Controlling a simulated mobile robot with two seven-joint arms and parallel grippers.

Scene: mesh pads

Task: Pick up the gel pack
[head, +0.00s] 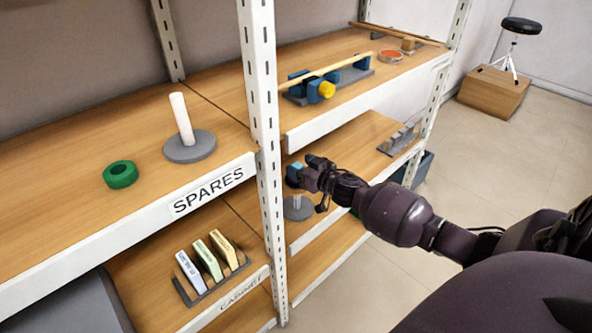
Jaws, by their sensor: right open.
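A small blue thing (293,173), which may be the gel pack, shows at the fingertips of my right gripper (309,175), by the middle shelf. It is small and partly covered by the dark fingers, so I cannot tell whether it lies between them or just behind them. My right gripper is open, and its arm reaches in from the right past the shelf's front edge. No other thing in view is clearly a gel pack. My left gripper is not in view.
A shelf upright (262,100) stands just left of my right gripper. Below the gripper is a grey round stand (297,209). The upper shelf holds a green ring (120,174), a white-post stand (189,147) and a blue-and-yellow fixture (320,88). Three packets (208,260) stand lower left.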

